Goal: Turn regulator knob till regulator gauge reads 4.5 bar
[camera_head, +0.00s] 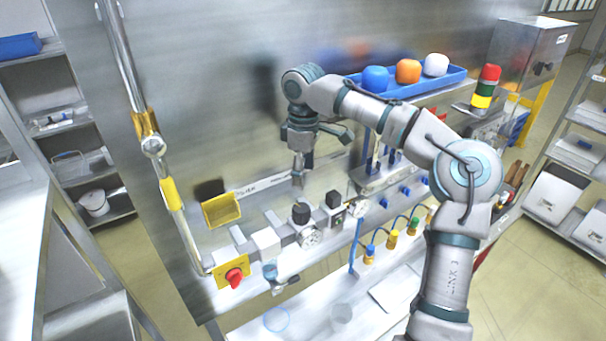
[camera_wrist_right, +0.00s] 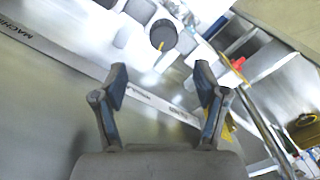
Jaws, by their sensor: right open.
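Two black knobs stand on the air line along the panel, a left one (camera_head: 300,212) and a right one (camera_head: 333,198). Each has a round white gauge beside it, the left gauge (camera_head: 310,238) and the right gauge (camera_head: 358,208). I cannot tell which knob is the regulator's, and the needles are too small to read. My right gripper (camera_head: 320,158) is open and empty, above and apart from the knobs. In the right wrist view its spread fingers (camera_wrist_right: 162,85) point toward a black knob (camera_wrist_right: 163,34) with a yellow pointer. My left gripper is not in view.
A red rotary handle on a yellow plate (camera_head: 234,274) sits at the line's left end. A blue tray (camera_head: 450,78) with coloured caps lies behind my right arm.

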